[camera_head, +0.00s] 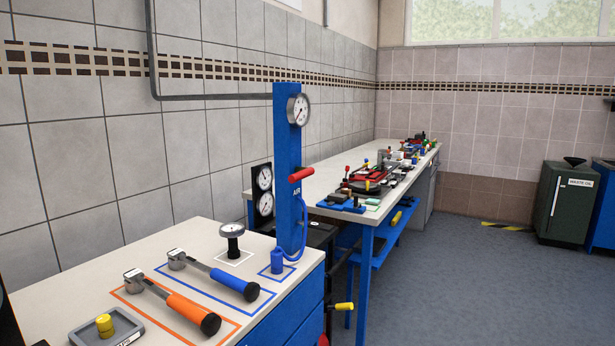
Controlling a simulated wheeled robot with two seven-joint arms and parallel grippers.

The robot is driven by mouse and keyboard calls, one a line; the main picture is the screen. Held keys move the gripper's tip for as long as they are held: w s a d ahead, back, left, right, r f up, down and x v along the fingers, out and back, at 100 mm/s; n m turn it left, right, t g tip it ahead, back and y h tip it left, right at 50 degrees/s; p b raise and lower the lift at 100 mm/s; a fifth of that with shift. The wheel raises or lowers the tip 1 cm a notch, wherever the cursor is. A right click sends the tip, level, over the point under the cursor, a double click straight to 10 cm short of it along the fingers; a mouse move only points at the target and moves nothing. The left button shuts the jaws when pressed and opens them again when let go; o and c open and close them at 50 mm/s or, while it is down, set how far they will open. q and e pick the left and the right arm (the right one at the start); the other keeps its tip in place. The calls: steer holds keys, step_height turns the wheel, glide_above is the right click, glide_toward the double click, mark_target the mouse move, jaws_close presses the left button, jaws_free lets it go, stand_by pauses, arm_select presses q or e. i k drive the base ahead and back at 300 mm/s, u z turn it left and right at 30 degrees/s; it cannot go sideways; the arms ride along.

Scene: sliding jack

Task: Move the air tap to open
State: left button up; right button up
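The air tap is on a tall blue post (287,205) that stands at the right rear of the near bench and bears the word AIR. Its red handle (301,175) sticks out to the right of the post, tilted slightly up to the right. A round white gauge (299,110) is at the top of the post. A blue hose (304,225) loops down beside the post to a blue fitting (278,260) on the bench. Neither of my grippers shows in the head view, and nothing visible touches the red handle.
A long bench with tools lies beyond.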

mark_target(301, 173)
steer(key=z, duration=0.5)
steer(key=k, duration=0.6)
steer(key=z, duration=0.3)
steer(key=i, duration=1.15)
steer(key=u, duration=0.9)
